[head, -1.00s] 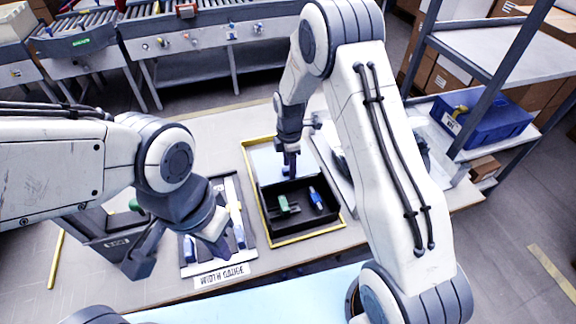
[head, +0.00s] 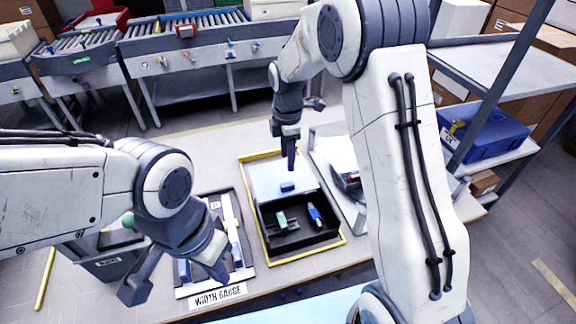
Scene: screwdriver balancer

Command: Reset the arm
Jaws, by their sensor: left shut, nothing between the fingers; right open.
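My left gripper (head: 215,270) is shut and empty, low over the front of the width gauge board (head: 207,298). My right gripper (head: 291,158) is open and points down above the back of the yellow-rimmed tray (head: 252,220). A small blue block (head: 287,186) lies on the tray's pale back surface, just below the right fingertips and apart from them. A green piece (head: 281,220) and a blue piece (head: 314,214) lie in the tray's black front compartment. My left gripper partly hides the gauge board.
A dark bin (head: 105,262) stands at the left, partly behind my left arm. A grey device (head: 340,170) sits right of the tray, partly behind my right arm. A conveyor (head: 185,50) runs along the back. A shelf at right holds a blue crate (head: 490,135).

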